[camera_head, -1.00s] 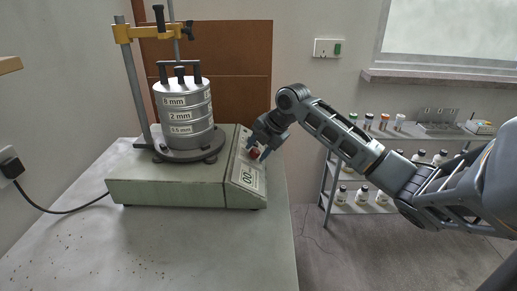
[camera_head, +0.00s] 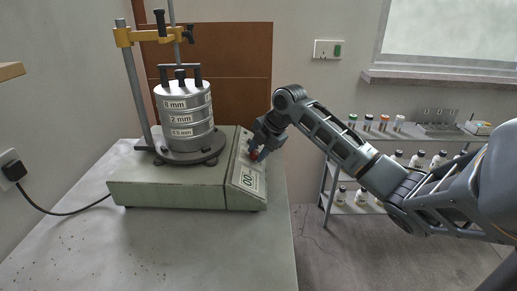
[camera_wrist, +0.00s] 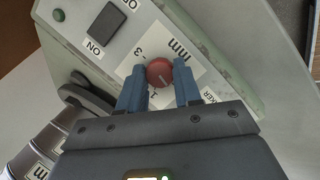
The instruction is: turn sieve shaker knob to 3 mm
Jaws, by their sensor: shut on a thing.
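The sieve shaker (camera_head: 165,190) is a pale green box on the bench, with a stack of sieves (camera_head: 183,115) clamped on top. Its red round knob (camera_wrist: 159,72) is on the sloping front panel, and also shows in the head view (camera_head: 253,154). A white mark shows on the knob, but I cannot tell for certain which number it faces. The white scale label (camera_wrist: 180,50) around it reads "mm", with a 3 and a 1 visible. My gripper (camera_wrist: 159,80) has its two blue fingers on either side of the knob, shut on it.
A black switch (camera_wrist: 107,24) marked ON and a green button (camera_wrist: 59,15) are on the same panel. A stand with a yellow clamp (camera_head: 150,33) rises behind the sieves. A shelf with bottles (camera_head: 360,195) stands to the right.

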